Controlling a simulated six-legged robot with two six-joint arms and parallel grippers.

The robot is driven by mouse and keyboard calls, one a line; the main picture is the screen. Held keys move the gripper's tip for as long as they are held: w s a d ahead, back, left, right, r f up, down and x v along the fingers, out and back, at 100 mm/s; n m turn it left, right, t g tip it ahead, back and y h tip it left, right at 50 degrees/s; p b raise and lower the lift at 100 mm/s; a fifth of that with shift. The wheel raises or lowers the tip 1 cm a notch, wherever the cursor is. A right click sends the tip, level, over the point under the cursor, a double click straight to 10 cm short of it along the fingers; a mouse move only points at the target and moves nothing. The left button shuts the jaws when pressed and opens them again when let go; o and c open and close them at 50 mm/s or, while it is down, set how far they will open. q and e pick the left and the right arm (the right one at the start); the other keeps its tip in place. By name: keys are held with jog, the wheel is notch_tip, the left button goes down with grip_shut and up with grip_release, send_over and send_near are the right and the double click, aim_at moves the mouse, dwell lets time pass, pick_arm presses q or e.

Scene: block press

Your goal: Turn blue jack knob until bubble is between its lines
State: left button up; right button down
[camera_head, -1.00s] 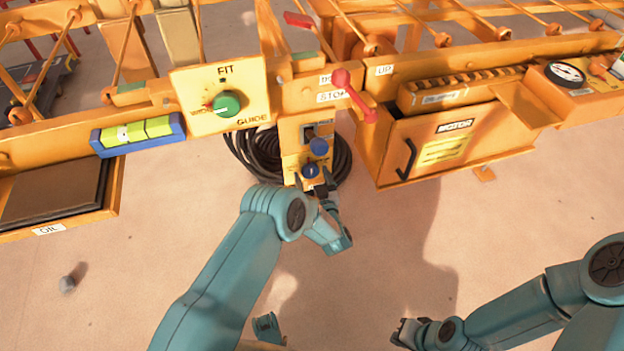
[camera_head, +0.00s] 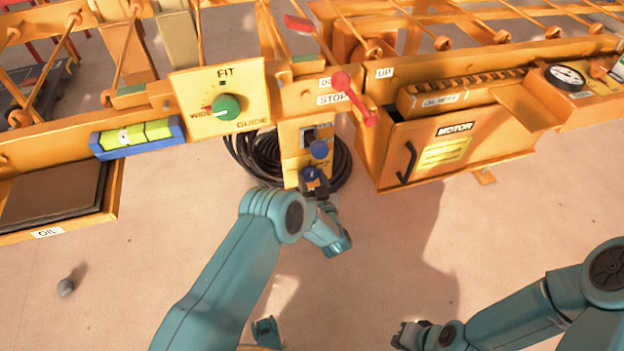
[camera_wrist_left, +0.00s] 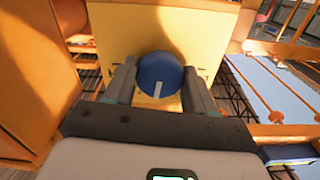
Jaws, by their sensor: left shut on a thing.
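In the left wrist view the knob (camera_wrist_left: 160,75) is round, with a white mark pointing down. My left gripper (camera_head: 315,183) is shut on it, one finger on each side; it also shows in the left wrist view (camera_wrist_left: 160,82). The bubble level (camera_head: 137,135) is a yellow-green vial in a blue frame on the beam at left. Its pale bubble is left of the middle. My right gripper (camera_head: 405,335) is at the lower right, away from everything.
A green FIT knob (camera_head: 226,106), a red lever (camera_head: 352,97) and the orange motor box (camera_head: 450,140) are nearby. A black coiled hose (camera_head: 250,160) hangs behind the panel.

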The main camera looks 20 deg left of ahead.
pick_arm(q)
jog(key=m, duration=0.4)
jog(key=shift+s, duration=0.1)
jog(key=shift+m+b, duration=0.3)
jog(key=shift+m, duration=1.3)
jog(key=shift+f, duration=0.1)
jog(key=o, duration=1)
jog(key=shift+a, duration=0.1)
